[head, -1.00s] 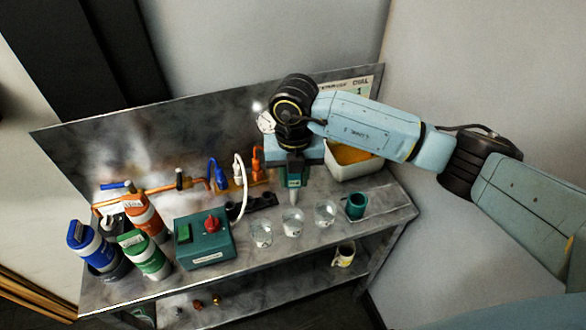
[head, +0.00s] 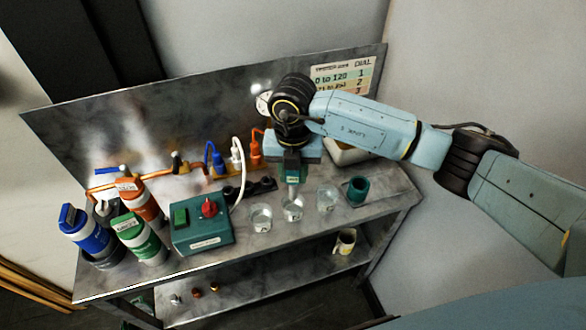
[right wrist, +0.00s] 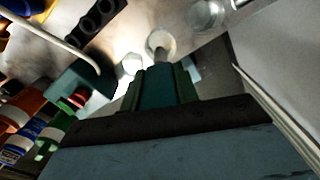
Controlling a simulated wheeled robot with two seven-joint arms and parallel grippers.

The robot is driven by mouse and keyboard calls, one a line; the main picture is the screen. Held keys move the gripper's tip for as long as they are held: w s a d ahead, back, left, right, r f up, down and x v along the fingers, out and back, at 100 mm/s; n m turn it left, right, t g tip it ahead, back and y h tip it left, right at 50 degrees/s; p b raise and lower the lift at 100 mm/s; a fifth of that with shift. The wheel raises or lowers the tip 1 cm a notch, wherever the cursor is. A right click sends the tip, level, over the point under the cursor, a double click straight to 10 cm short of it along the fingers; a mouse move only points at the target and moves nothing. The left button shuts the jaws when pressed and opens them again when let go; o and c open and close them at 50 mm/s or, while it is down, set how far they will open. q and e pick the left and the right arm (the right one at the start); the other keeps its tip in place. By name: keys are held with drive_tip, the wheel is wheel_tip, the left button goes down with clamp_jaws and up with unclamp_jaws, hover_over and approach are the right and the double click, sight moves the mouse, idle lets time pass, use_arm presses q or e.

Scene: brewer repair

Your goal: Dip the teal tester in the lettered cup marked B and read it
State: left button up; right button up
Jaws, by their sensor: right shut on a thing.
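My right gripper (head: 291,163) is shut on the teal tester (head: 292,177) and holds it roughly upright, its pale tip pointing down. The tip overlaps the mouth of the middle clear cup (head: 292,212); I cannot tell how deep it reaches. The right wrist view also shows the tester (right wrist: 160,88) with its tip at that cup (right wrist: 160,40). A left clear cup (head: 261,218) and a right clear cup (head: 327,201) stand on either side. The cups bear small labels, too small to read surely. My left gripper is not in view.
A teal holder (head: 357,190) stands right of the cups. A teal box with a red dial (head: 202,232) is at their left, with several bottles (head: 143,240) beyond. A chart (head: 342,80) hangs on the back panel. A mug (head: 345,242) is on the lower shelf.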

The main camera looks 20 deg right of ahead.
sight(293, 188)
drive_tip(key=shift+f+b, duration=2.05)
drive_tip(key=shift+f, duration=0.95)
drive_tip(key=shift+r, duration=0.15)
drive_tip(key=shift+r+p, duration=3.1)
drive_tip(key=shift+r, duration=1.1)
